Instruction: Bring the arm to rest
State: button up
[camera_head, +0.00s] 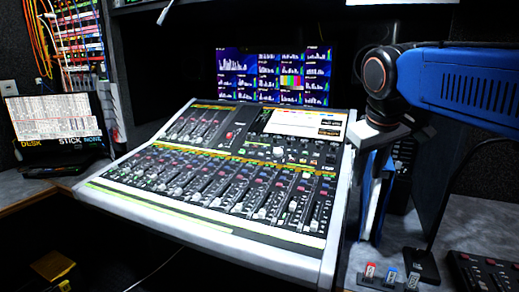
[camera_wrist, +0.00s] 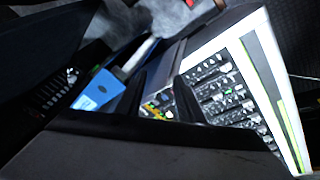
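My blue arm (camera_head: 462,85) reaches in from the right in the head view, with its dark round joint (camera_head: 378,75) above the right edge of the mixing console. A pale wrist part hangs below that joint. I cannot make out the fingers in the head view. In the wrist view my gripper (camera_wrist: 160,86) shows two dark fingers standing apart, with nothing seen held between them. The mixing console (camera_head: 140,188) lies beyond and to the right of the fingers in the wrist view (camera_wrist: 285,105).
A blue upright object (camera_head: 370,200) stands right of the console, close under my wrist. Memory-stick-like items (camera_head: 369,272) and a black button box (camera_head: 490,272) lie on the right desk. A monitor (camera_head: 60,125) stands at left; a screen wall (camera_head: 270,72) is behind the console.

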jog(key=s+d+f+m, duration=0.1)
jog(key=s+f, duration=0.7)
jog(key=f, duration=0.3)
jog(key=s+d+f+m+y, duration=0.1)
jog(key=s+d+f+m, duration=0.1)
jog(key=s+f, duration=0.7)
jog(key=shift+s+d+f+m, duration=0.3)
jog(key=shift+f, duration=0.6)
